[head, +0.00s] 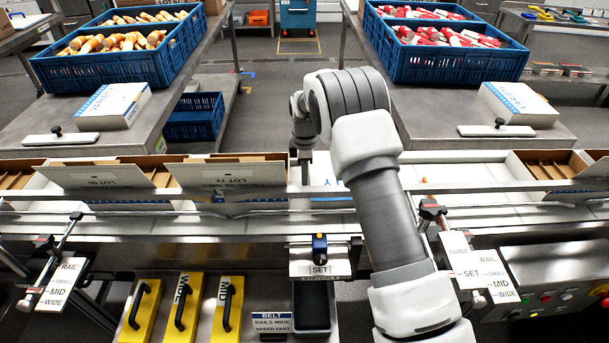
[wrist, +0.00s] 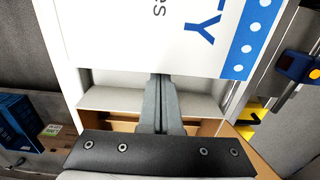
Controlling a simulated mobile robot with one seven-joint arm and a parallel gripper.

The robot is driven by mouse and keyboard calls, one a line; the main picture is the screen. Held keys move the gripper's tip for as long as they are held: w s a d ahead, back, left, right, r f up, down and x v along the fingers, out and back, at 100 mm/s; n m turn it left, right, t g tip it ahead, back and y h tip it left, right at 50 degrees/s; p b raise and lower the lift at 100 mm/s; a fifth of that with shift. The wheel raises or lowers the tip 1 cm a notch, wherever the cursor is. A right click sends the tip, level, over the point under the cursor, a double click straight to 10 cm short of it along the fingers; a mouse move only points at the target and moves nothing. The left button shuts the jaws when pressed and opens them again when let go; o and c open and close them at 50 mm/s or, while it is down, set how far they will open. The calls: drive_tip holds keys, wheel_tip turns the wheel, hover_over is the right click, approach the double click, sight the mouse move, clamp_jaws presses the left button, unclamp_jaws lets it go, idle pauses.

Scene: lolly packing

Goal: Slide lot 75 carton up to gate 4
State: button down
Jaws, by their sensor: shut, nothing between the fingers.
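The carton labelled LOT 75 (head: 235,174), its number small, stands on the conveyor left of centre in the head view, with its pale flap towards me. My gripper (head: 305,176) is shut and empty, pointing down just right of this carton. In the wrist view my closed fingers (wrist: 163,82) reach to the edge of a white printed panel (wrist: 140,35) with a blue dotted band. Brown carton walls (wrist: 232,140) show behind the fingers. I cannot tell if the fingers touch the carton. I cannot make out a gate marked 4.
Another lot carton (head: 100,176) stands to the left, and an open carton (head: 552,166) to the right. A metal rail (head: 450,190) runs along the belt's near side. My arm hides part of the belt to the right.

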drive_tip(key=d+b, duration=0.1)
drive_tip(key=d, duration=0.9)
drive_tip(key=shift+r, duration=0.1)
